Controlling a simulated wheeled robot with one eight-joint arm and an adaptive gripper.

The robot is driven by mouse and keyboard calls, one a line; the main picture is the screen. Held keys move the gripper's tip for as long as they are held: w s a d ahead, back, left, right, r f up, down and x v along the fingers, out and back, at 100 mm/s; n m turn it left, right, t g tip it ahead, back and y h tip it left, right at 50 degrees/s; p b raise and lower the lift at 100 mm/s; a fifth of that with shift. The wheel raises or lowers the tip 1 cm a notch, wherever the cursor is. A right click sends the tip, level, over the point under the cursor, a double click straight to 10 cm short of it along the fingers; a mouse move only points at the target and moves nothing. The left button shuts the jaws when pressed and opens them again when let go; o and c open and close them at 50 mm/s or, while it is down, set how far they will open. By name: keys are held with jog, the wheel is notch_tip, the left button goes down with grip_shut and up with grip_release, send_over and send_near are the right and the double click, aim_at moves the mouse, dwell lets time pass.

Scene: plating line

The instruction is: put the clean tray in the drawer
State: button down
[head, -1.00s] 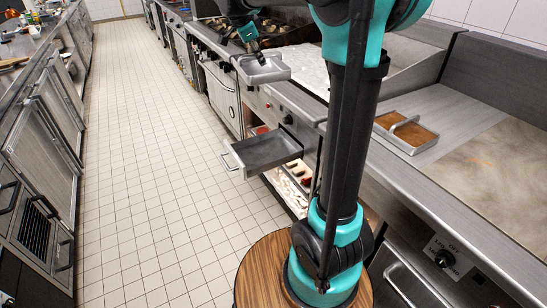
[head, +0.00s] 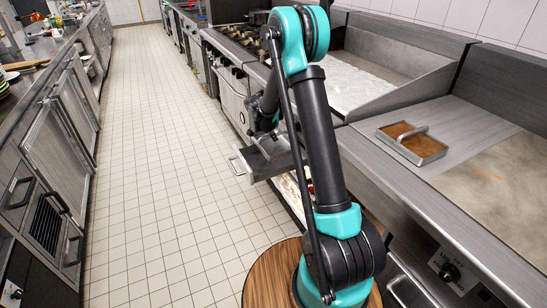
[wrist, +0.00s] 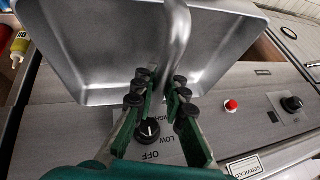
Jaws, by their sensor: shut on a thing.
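The clean tray (wrist: 95,70) is a bare grey metal pan with a bar handle. It fills the upper wrist view, tilted, in front of a control panel. My gripper (wrist: 162,82) is shut on its handle, with green fingers and black pads on either side. In the head view my forearm hides most of the gripper and tray. The open drawer (head: 272,168) sticks out below the counter, with its pull handle facing the aisle. My wrist is over or just behind the drawer; I cannot tell whether the tray touches it.
A second tray (head: 421,147) with brown residue sits on the counter at right. The control panel has a knob (wrist: 148,131) and a red button (wrist: 231,105) near the held tray. A yellow bottle (wrist: 20,46) shows at far left. The tiled aisle (head: 165,190) is clear.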

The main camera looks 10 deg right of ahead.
aim_at(273, 150)
notch_tip(273, 150, down, 8)
jog(key=shift+f, duration=0.25)
jog(key=c, duration=1.6)
grip_release()
jog(key=shift+o, duration=0.2)
jog(key=shift+r, duration=0.1)
